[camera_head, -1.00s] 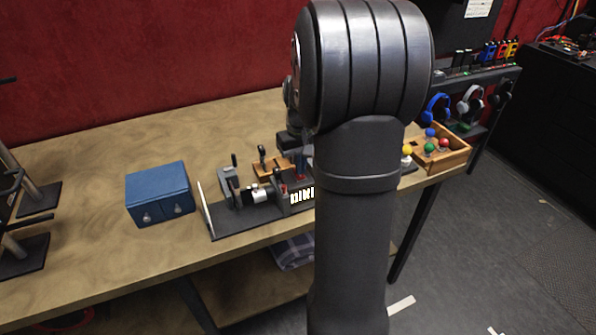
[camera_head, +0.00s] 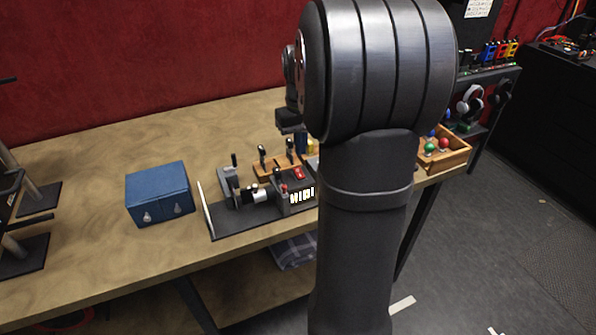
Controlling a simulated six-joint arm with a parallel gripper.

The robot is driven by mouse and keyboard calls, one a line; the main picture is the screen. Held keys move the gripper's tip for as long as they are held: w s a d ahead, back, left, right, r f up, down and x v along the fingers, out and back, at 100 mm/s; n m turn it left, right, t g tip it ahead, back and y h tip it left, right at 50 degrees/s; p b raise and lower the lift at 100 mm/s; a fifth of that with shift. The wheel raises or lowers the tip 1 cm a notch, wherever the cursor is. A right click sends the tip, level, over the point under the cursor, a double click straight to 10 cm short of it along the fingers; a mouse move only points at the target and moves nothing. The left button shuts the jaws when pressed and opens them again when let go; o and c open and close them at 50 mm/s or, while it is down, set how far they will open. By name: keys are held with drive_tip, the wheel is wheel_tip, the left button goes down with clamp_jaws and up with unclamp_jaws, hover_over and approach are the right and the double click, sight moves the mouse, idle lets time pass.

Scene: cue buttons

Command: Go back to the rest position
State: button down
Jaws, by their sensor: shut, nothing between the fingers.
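My dark arm stands in the front middle of the view and hides part of the table. Beyond its large joint, the far end of my arm with my gripper (camera_head: 293,130) shows small and dark, raised over the back of the table. It is shut and holds nothing; its fingertips are hard to make out. Below and in front of it is a dark device (camera_head: 301,196) with a lit white display. A red button (camera_head: 298,174) shows on top of the device. My gripper appears apart from both.
A blue two-drawer box (camera_head: 158,194) stands left on the wooden table (camera_head: 90,165). A dark base with a clamp-like tool (camera_head: 229,187) and a wooden holder with dark handles (camera_head: 265,169) are near the device. A wooden tray (camera_head: 456,158) with coloured balls stands right.

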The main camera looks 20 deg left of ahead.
sight(301, 175)
wheel_tip(301, 175, down, 7)
drive_tip(key=shift+f, duration=0.1)
idle(0.6)
drive_tip(key=s+a+r, duration=0.1)
drive_tip(key=s+r, duration=0.2)
drive_tip(key=r, duration=0.6)
drive_tip(key=s+a+r, duration=0.1)
drive_tip(key=s+r, duration=0.2)
drive_tip(key=r, duration=0.6)
drive_tip(key=shift+s+a+f, duration=0.1)
drive_tip(key=shift+a+f, duration=0.05)
drive_tip(key=shift+f, duration=2.6)
